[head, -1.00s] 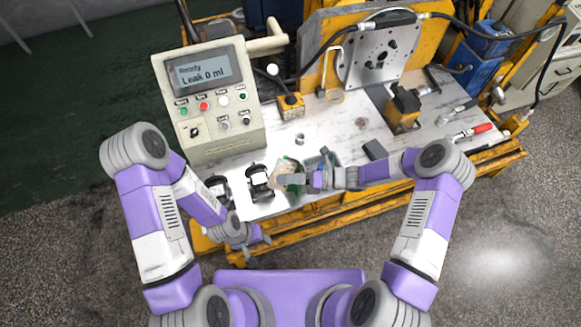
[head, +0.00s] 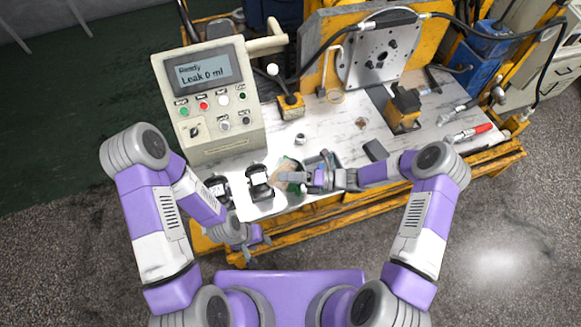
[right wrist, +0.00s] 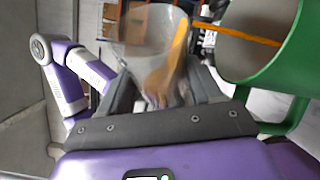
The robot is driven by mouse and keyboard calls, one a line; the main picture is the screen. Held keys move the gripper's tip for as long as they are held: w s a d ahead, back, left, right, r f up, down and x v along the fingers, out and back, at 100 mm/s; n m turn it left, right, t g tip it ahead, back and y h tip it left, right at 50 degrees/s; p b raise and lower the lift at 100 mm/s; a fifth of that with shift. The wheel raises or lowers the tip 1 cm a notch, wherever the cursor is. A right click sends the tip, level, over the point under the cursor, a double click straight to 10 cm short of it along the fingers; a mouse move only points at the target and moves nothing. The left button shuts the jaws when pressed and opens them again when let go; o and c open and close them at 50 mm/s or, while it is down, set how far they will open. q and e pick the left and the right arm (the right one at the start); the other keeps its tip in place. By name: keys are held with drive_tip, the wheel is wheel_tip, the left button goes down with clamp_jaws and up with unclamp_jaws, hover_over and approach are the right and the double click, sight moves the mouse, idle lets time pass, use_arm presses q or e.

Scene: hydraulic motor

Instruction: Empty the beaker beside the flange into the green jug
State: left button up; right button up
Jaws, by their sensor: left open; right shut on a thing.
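My right gripper (head: 290,178) is shut on a clear beaker (right wrist: 148,35). In the right wrist view the beaker is tilted, with orange-brown liquid along its right side and near the fingers. The green jug (right wrist: 291,80) stands right beside it in that view, its pale inside facing the camera. A thin orange streak (right wrist: 245,37) runs from near the beaker's rim across the jug's mouth. In the head view the jug (head: 296,187) is mostly hidden by the beaker and gripper. My left gripper (head: 258,243) is open and empty, low in front of the bench.
Two black objects (head: 258,183) stand left of the jug. A grey tray (head: 331,161) lies partly under my right gripper. The control box (head: 215,100) reads "Leak 0 ml".

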drive_tip(key=shift+m, duration=0.3)
drive_tip(key=shift+w+m+y, duration=0.15)
drive_tip(key=shift+m+y, duration=0.25)
drive_tip(key=shift+m, duration=0.2)
drive_tip(key=shift+d+m+b, duration=0.1)
drive_tip(key=shift+m+b, duration=0.2)
drive_tip(key=shift+m, duration=0.2)
drive_tip(key=shift+w, duration=0.1)
drive_tip(key=shift+m+y, duration=0.3)
drive_tip(key=shift+w+d+m+t, duration=0.1)
drive_tip(key=shift+w+m+t, duration=0.05)
drive_tip(key=shift+m+t, duration=0.25)
drive_tip(key=shift+r, duration=0.15)
